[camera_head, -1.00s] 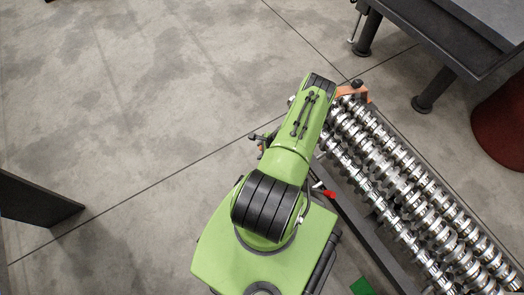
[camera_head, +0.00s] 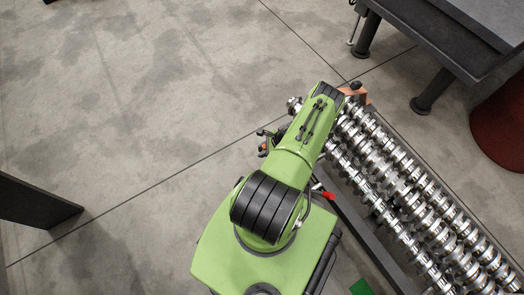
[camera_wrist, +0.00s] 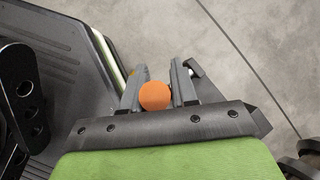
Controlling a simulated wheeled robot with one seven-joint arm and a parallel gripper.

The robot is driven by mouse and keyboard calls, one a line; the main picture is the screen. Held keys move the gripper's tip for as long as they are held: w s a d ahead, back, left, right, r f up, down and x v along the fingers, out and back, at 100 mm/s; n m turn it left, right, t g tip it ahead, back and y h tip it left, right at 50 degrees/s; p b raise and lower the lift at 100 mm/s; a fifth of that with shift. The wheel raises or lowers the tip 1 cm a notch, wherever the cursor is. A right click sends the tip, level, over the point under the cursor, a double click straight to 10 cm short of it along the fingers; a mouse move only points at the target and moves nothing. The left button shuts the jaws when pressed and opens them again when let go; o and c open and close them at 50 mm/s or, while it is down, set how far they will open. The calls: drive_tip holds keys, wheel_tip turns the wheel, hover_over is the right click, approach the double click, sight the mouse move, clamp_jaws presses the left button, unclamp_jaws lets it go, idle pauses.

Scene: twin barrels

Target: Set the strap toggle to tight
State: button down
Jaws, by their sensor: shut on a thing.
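An orange ball knob (camera_wrist: 154,95) sits between the two grey fingers of my gripper (camera_wrist: 157,88) in the wrist view. The fingers are shut on it, one on each side. I take it for the strap toggle's knob, but its stem and the strap are hidden, so I cannot tell the toggle's setting. In the head view my green arm covers much of this area. A small dark part with an orange spot (camera_head: 263,149) shows just left of the arm; I cannot tell whether it is the same knob.
A rack of shiny crankshafts (camera_head: 410,195) runs down the right, with a red handle (camera_head: 328,196) by its near rail. A dark table (camera_head: 450,40) and a dark red barrel (camera_head: 503,125) stand beyond. A black part with holes (camera_wrist: 22,95) is left of my gripper.

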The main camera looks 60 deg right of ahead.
drive_tip(key=shift+s+d+t+y, duration=0.25)
drive_tip(key=shift+d+t+y, duration=0.25)
drive_tip(key=shift+y, duration=0.2)
drive_tip(key=shift+d+r, duration=0.1)
drive_tip(key=shift+r, duration=0.05)
drive_tip(key=c, duration=1)
unclamp_jaws()
drive_tip(key=shift+o, duration=0.2)
drive_tip(key=p+v, duration=0.3)
drive_tip(key=v, duration=1.2)
drive_tip(key=shift+s+d+r+p, duration=0.15)
drive_tip(key=shift+s+d+p, duration=0.15)
drive_tip(key=shift+d+p, duration=0.1)
